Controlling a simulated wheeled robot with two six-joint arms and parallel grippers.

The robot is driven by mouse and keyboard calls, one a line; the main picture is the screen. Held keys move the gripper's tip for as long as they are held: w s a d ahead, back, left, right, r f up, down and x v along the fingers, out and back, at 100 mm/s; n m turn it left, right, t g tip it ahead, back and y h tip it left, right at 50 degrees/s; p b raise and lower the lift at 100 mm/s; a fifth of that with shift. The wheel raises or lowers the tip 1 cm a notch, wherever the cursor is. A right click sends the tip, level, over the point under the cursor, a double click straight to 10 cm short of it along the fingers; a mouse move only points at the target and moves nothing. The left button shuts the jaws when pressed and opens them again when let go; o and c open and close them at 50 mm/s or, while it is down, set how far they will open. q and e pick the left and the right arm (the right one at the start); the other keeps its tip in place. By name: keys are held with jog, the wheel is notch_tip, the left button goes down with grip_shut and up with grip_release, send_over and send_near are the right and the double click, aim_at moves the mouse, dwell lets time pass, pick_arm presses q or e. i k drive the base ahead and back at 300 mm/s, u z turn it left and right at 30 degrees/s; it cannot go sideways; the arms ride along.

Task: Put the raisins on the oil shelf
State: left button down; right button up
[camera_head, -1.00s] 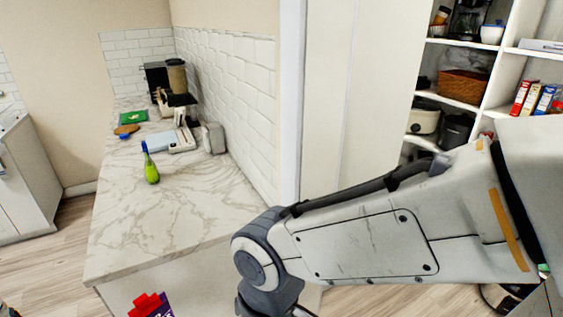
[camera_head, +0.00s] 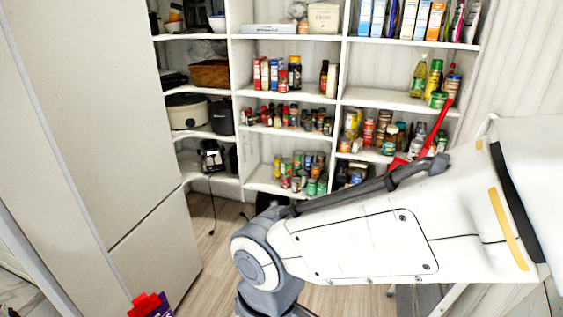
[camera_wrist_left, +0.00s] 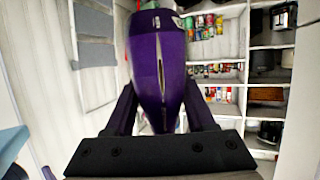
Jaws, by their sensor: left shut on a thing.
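The raisins are a purple package (camera_wrist_left: 158,60), held upright in the left wrist view. My left gripper (camera_wrist_left: 160,98) is shut on it, with one black finger on each side. A purple and red corner of the package (camera_head: 160,309) shows at the bottom left of the head view. The oil shelf (camera_head: 385,98) is at the right of the head view. A yellow-green bottle (camera_head: 419,78), a yellow bottle (camera_head: 434,78) and a green-lidded jar (camera_head: 439,100) stand at its right end; its left part looks bare. My right gripper is outside both views.
Shelves of cans and jars (camera_head: 300,165) stand below and left, with boxes (camera_head: 430,18) above the oil shelf. A red long-handled tool (camera_head: 437,127) crosses the right shelves. A tall white cabinet (camera_head: 100,120) stands at left. Bare floor (camera_head: 222,245) lies in the middle.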

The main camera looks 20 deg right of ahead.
aim_at(374, 101)
jog(key=z, duration=0.4)
jog(key=i, duration=2.9)
jog(key=z, duration=1.35)
jog(key=i, duration=0.35)
jog(key=u, duration=0.05)
